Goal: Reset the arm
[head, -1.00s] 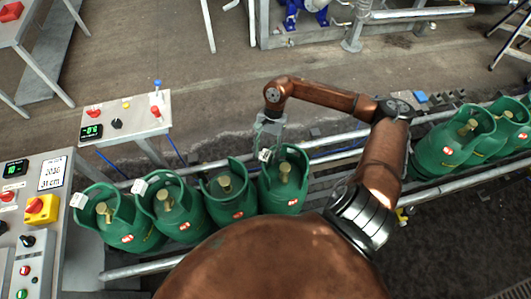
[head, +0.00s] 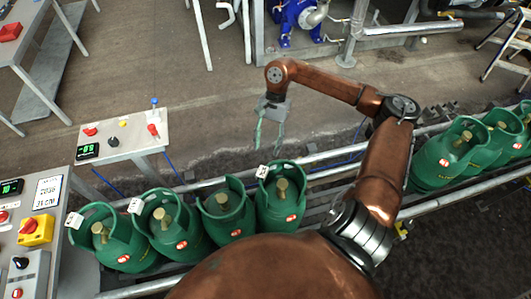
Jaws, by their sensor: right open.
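My right arm is copper-coloured and reaches across the conveyor (head: 330,176) from the lower middle. Its gripper (head: 268,146) points down behind the row of green gas cylinders, with its fingers apart and nothing between them. It hangs above and just behind the rightmost cylinder of the left group (head: 283,208), apart from it as far as I can see. That cylinder carries a white tag (head: 263,171) on its collar. The cylinder beside it (head: 227,213) shows no tag. Two more tagged cylinders stand further left, one of them here (head: 172,225). My left gripper is not in view.
Several green cylinders (head: 446,158) stand on the conveyor at the right. A control panel (head: 42,215) is at the left edge, and a small button table (head: 122,136) stands behind the line. The floor behind the conveyor is largely clear.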

